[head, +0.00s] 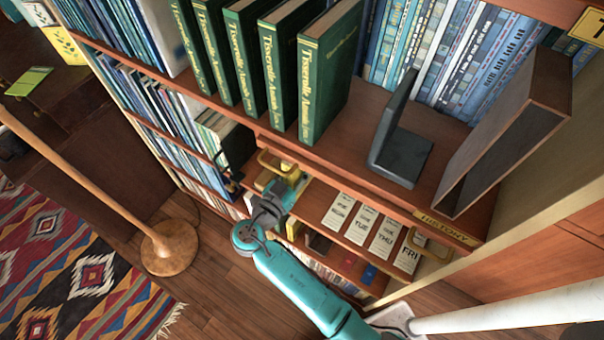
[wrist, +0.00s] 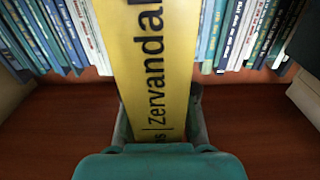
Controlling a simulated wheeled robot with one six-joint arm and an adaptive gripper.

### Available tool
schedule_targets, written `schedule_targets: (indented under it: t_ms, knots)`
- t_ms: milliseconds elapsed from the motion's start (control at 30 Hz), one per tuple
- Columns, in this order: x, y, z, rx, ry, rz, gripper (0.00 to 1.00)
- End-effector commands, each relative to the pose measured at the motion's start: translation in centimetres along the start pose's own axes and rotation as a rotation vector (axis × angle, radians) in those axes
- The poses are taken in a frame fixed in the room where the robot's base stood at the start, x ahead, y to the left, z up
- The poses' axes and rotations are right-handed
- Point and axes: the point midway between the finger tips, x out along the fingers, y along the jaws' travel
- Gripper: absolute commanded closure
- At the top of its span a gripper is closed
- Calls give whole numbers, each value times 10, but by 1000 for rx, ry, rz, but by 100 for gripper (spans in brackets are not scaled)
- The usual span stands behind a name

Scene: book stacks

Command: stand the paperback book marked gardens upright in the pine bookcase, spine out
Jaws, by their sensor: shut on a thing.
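A yellow book (wrist: 150,50) with dark spine lettering fills the middle of the wrist view. The letters read "zervandal" and, past a bar, a word ending in "s"; the rest is cut off or hidden. My gripper (wrist: 158,128) is shut on it, one finger on each side. The lettered face is toward the wrist camera. In the head view my gripper (head: 286,192) is at the front of a lower level of the wooden bookcase (head: 345,150), below the green books. The held book cannot be made out clearly there.
In the wrist view, blue and white books (wrist: 250,35) stand behind a bare strip of shelf (wrist: 265,125). In the head view, several green volumes (head: 330,70), a dark bookend (head: 400,145) and an open wooden box (head: 515,130) occupy the upper shelf. A floor lamp (head: 168,246) stands left.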

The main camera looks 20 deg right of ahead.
Motion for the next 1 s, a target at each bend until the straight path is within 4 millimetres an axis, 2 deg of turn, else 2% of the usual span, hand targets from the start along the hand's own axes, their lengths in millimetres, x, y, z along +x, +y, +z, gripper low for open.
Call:
schedule_targets:
  t_ms: [133, 333, 700, 733, 800, 833, 1000]
  knots:
    - [0, 0, 10, 0, 1, 0, 100]
    - [2, 0, 35, 0, 1, 1, 100]
    - [4, 0, 40, 2, 1, 0, 100]
    - [4, 0, 41, 1, 0, 0, 71]
    - [4, 0, 41, 1, 0, 0, 54]
    - [4, 0, 41, 1, 0, 0, 48]
    - [4, 0, 41, 1, 0, 0, 48]
